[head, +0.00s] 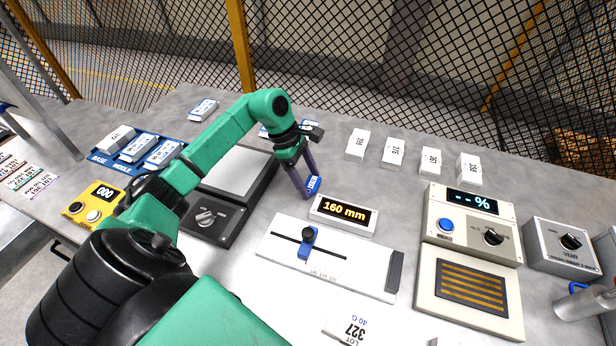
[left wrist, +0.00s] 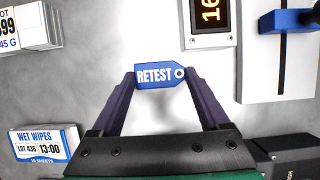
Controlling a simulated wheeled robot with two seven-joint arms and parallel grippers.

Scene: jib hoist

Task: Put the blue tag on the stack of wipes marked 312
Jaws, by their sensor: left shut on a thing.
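The blue tag (left wrist: 152,75), lettered RETEST, is pinched between the purple fingers of my left gripper (left wrist: 160,82). In the head view the tag (head: 314,184) is at the fingertips of my left gripper (head: 304,188), over the grey table behind the 160 mm display. My right gripper is not in view.
A black scale (head: 235,175) stands left of the gripper. The 160 mm display (head: 343,213) and slide gauge (head: 330,262) are in front. A percent meter (head: 470,230) stands right. A blue tray (head: 105,155) holds packs at left. Bare table lies before the back row.

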